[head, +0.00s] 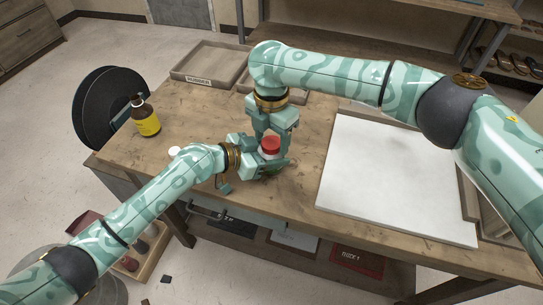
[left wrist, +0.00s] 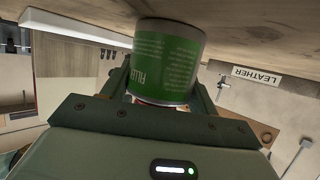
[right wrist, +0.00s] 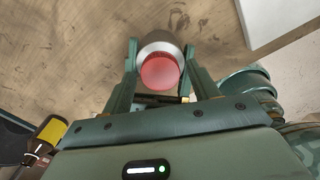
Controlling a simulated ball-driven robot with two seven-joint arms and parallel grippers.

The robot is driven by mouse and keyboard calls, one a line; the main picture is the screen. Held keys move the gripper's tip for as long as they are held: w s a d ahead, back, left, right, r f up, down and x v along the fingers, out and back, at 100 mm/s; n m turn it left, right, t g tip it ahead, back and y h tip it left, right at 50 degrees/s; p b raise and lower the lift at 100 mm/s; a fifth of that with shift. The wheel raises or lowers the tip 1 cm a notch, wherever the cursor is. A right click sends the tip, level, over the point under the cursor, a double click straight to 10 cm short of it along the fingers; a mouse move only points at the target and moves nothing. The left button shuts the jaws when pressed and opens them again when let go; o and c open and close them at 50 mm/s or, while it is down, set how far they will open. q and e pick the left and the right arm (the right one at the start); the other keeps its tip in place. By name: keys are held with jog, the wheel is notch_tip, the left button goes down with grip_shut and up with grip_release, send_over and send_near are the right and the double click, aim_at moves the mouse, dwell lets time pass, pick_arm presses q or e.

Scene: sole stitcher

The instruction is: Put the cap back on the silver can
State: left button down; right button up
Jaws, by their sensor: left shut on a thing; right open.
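The silver can (right wrist: 157,47) stands on the workbench, and its green label (left wrist: 168,62) fills the middle of the left wrist view. The red cap (head: 270,144) is at the can's top; it also shows in the right wrist view (right wrist: 160,73) in front of the silver rim. Whether it is fully seated cannot be told. My left gripper (head: 264,161) is shut on the can from the side. My right gripper (head: 272,136) points down from above, open, with a finger on either side of the cap. The arms partly hide the can in the head view.
A brown bottle with a yellow label (head: 147,120) stands at the bench's left, near a black reel (head: 92,108). A small white round thing (head: 175,151) lies near my left forearm. A white board (head: 393,178) covers the right side. A tray labelled rubber (head: 207,62) is behind.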

jog(key=c, duration=1)
jog(key=m, duration=1.2)
jog(key=o, duration=1.1)
jog(key=shift+c, duration=0.2)
jog(key=shift+r, duration=2.25)
